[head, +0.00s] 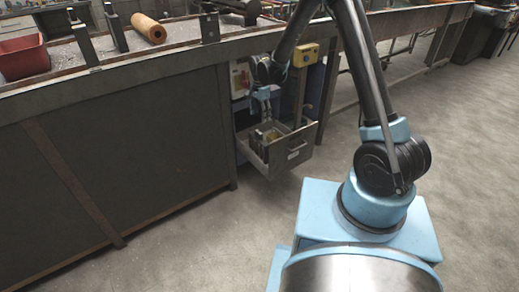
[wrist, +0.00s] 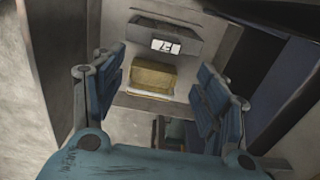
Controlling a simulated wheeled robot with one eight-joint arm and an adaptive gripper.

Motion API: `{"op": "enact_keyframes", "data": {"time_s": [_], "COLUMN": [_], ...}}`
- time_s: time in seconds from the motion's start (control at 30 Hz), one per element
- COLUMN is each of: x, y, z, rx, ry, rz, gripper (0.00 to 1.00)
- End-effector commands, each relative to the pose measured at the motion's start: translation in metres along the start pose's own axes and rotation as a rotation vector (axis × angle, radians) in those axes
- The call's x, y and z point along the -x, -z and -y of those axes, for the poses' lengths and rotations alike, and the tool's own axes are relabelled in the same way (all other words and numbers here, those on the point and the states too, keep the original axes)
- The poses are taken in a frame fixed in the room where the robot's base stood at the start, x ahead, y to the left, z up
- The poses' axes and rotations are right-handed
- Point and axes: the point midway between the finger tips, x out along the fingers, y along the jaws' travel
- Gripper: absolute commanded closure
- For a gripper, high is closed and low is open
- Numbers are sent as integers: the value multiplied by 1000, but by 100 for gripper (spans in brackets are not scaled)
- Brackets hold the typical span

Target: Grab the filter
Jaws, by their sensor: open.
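My gripper (wrist: 160,78) is open, with its blue finger pads apart and nothing held between them. In the head view my gripper (head: 264,106) points down over an open drawer (head: 297,156) under the bench. In the wrist view a yellowish-brown block (wrist: 153,76) lies in the drawer, seen between the fingers. Beyond it is a dark grey part (wrist: 165,38) with a white label. I cannot tell for certain which item is the filter. The drawer's contents are small and partly covered by my gripper in the head view.
An orange-brown tube (head: 148,28) and a red bin (head: 23,57) are on the bench top. A yellow control box (head: 305,54) is beside the arm above the drawer. Dark cabinet panels (head: 130,135) stand to the left. The concrete floor (head: 465,150) at right is clear.

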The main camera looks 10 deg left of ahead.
Motion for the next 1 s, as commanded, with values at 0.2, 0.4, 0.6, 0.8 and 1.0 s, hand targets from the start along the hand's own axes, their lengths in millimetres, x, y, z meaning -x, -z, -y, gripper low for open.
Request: {"op": "enact_keyframes", "data": {"time_s": [0.2, 0.4, 0.6, 0.8, 1.0], "x": [-18, -47, -68, -75, -95], "y": [-4, -3, -3, -3, -2], "z": [3, 3, 3, 4, 8], "rx": [-5, -5, -5, -5, -5], "ry": [-2, -2, -2, -2, -2], "rz": [0, 0, 0, 0, 0], "gripper": [33, 33, 33, 33, 33]}}
